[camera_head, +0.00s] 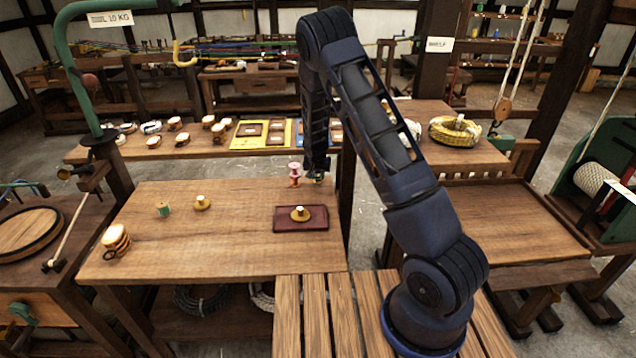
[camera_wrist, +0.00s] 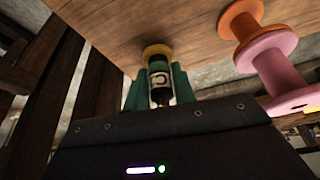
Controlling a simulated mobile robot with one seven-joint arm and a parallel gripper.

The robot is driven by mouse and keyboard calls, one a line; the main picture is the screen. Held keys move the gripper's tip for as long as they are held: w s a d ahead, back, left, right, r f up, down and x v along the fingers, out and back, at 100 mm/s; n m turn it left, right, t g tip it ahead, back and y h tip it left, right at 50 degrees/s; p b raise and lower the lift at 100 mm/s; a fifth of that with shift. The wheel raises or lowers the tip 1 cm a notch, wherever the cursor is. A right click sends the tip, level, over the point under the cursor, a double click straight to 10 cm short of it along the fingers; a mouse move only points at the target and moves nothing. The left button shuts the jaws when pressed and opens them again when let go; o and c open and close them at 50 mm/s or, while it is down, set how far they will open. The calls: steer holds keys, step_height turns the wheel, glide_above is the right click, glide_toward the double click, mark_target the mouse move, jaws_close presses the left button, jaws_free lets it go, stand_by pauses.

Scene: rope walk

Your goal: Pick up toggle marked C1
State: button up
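The toggle (camera_wrist: 159,72) is a dark upright piece with a yellow end and a white label. The label shows a C turned sideways; any digit is not readable. My gripper (camera_wrist: 159,88) has its teal fingers close against both sides of the toggle, with no clear gap. In the head view my gripper (camera_head: 318,179) points down at the back right corner of the front table (camera_head: 240,250). The toggle is mostly hidden there. I cannot tell whether its yellow end touches the wood.
A pink and orange spool (camera_wrist: 265,60) stands close beside my gripper; it also shows in the head view (camera_head: 294,174). The table's middle is clear.

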jaws_close()
steer(key=shift+r, duration=0.1)
